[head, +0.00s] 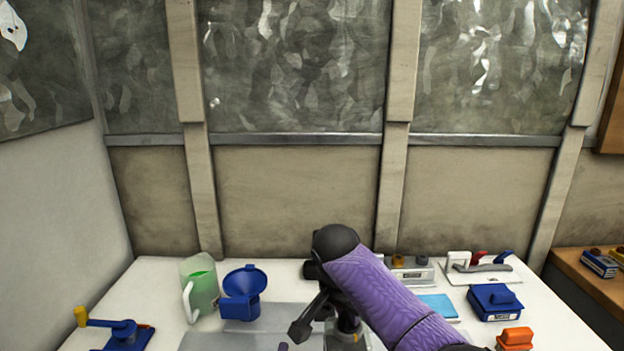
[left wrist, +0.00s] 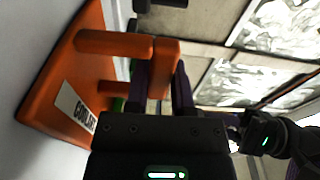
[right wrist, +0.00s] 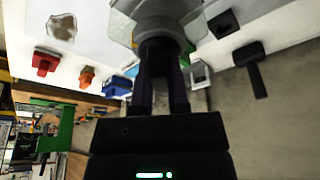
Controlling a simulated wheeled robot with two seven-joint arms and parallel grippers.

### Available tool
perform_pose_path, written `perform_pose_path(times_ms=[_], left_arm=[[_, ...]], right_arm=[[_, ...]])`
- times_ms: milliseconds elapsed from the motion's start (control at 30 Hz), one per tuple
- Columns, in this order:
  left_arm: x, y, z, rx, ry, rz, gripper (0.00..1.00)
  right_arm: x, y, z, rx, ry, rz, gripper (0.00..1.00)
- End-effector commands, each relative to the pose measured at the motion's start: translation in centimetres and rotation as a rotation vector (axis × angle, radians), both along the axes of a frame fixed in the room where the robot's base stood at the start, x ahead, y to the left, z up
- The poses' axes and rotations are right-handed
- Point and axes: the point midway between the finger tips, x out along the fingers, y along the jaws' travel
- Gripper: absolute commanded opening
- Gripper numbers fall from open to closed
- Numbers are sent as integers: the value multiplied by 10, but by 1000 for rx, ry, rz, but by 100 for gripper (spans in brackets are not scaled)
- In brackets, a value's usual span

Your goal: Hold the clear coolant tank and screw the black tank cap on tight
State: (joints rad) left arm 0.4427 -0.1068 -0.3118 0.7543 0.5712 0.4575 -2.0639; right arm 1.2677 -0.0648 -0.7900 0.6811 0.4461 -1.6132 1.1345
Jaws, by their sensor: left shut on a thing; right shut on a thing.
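In the right wrist view, my right gripper (right wrist: 160,95) is shut on the dark tank cap (right wrist: 160,38), a round grey-black piece. Pale see-through surfaces (right wrist: 122,28) spread around it, seemingly the clear coolant tank; whether the cap is seated on it, I cannot tell. In the left wrist view, my left gripper (left wrist: 161,92) is shut on an upright orange bar (left wrist: 165,60) beside an orange plate (left wrist: 62,62) with a partly readable coolant label. I cannot tell how this orange part joins the tank. In the head view, my purple right arm covers much of the work area.
On the white table stand a jug of green liquid (head: 200,290), a blue funnel-like container (head: 242,292), a blue clamp-like item (head: 122,334), a blue box (head: 494,302) and an orange item (head: 515,337). A wooden side table (head: 590,280) is at right.

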Motion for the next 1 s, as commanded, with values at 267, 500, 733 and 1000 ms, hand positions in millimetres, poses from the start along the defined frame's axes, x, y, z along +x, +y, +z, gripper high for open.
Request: perform_pose_path(times_ms=[267,500,733,1000], left_arm=[[1,-1,2,0,-8,0,0],[1,-1,3,-1,-9,0,0],[2,-1,3,-1,-10,0,0],[2,-1,4,-1,-12,0,0]], right_arm=[[-2,1,-4,3,10,-151,0],[-2,1,-5,3,12,-149,0],[-2,1,-8,4,14,-148,0],[-2,1,-8,4,15,-149,0]])
